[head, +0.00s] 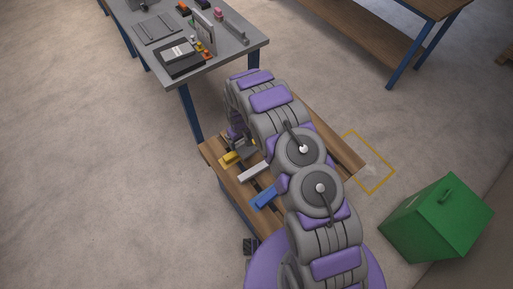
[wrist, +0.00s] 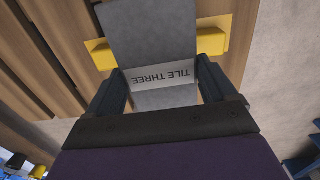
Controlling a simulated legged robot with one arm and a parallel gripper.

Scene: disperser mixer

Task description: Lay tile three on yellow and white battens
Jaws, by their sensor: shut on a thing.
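Tile three (wrist: 155,35) is a flat grey tile with a pale label strip reading TILE THREE, upside down in the wrist view. My gripper (wrist: 158,80) is shut on it, one finger at each side edge. The yellow batten (wrist: 101,54) shows beyond both sides of the tile in the wrist view. In the head view the yellow batten (head: 231,158) and the white batten (head: 253,173) lie on the wooden bench, and the tile (head: 246,149) is over or beside the yellow one, partly hidden by my arm. I cannot tell whether the tile touches the battens.
A blue batten (head: 265,197) lies nearer on the slatted wooden bench (head: 233,189). A grey table (head: 215,72) with several items stands behind. A green bin (head: 437,220) and a yellow floor outline (head: 388,181) are at right. Open floor lies left.

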